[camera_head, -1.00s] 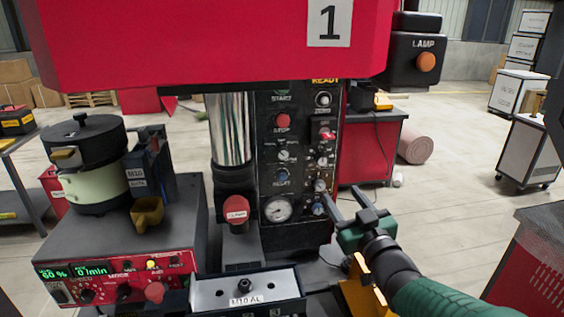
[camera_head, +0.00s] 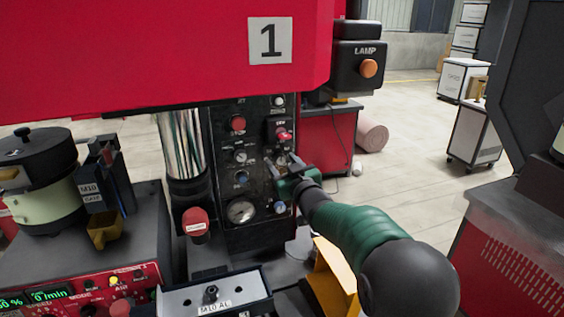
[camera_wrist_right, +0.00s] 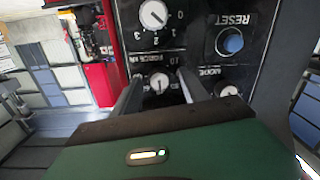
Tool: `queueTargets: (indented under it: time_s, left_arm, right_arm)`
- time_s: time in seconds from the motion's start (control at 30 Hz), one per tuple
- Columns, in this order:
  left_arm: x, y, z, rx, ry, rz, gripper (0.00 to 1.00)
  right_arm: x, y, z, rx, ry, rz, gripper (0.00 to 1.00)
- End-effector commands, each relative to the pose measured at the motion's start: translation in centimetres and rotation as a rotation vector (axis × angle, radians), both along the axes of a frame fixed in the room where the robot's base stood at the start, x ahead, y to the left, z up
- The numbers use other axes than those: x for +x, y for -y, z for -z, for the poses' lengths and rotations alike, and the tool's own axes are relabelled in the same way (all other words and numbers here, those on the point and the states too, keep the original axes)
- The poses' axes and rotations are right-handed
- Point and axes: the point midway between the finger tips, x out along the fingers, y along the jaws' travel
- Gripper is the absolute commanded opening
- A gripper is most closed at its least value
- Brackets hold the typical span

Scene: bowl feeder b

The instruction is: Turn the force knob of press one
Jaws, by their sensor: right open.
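Press one, red with a white "1" plate (camera_head: 270,40), has a black control panel (camera_head: 223,135) on its front. My right gripper (camera_head: 281,163) is at the panel's right side, jaws open, pointing at it. In the right wrist view the panel appears upside down. The force knob (camera_wrist_right: 160,83), small and pale with a "FORCE kN" label, shows between the two open fingers (camera_wrist_right: 160,92). Whether the fingertips reach around it or stop short of it cannot be told. In the head view the gripper partly hides that knob. My left gripper is not in view.
Close to the force knob in the wrist view are a larger dial (camera_wrist_right: 153,14), a blue reset button (camera_wrist_right: 231,42) and another knob (camera_wrist_right: 228,92). A red switch (camera_head: 283,134) sits just above the gripper. A gauge (camera_head: 241,211) is below left. A yellow bracket (camera_head: 333,275) stands under my arm.

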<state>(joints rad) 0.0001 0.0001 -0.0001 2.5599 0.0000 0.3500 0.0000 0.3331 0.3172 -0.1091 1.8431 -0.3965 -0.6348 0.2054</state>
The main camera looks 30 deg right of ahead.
Motion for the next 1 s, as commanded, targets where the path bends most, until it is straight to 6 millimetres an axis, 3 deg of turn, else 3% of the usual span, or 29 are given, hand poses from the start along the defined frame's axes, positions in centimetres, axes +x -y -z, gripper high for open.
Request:
queueTargets:
  time_s: [0.27,0.67,1.0]
  left_arm:
    - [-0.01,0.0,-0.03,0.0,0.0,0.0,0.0]
    - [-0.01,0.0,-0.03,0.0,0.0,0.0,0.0]
    - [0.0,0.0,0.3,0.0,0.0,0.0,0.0]
  right_arm:
    - [0.28,0.07,-0.01,0.0,0.0,0.0,0.52]
    - [0.27,0.08,0.01,0.0,0.0,0.0,0.01]
    - [0.26,0.08,0.11,-0.022,-0.006,0.0,0.0]
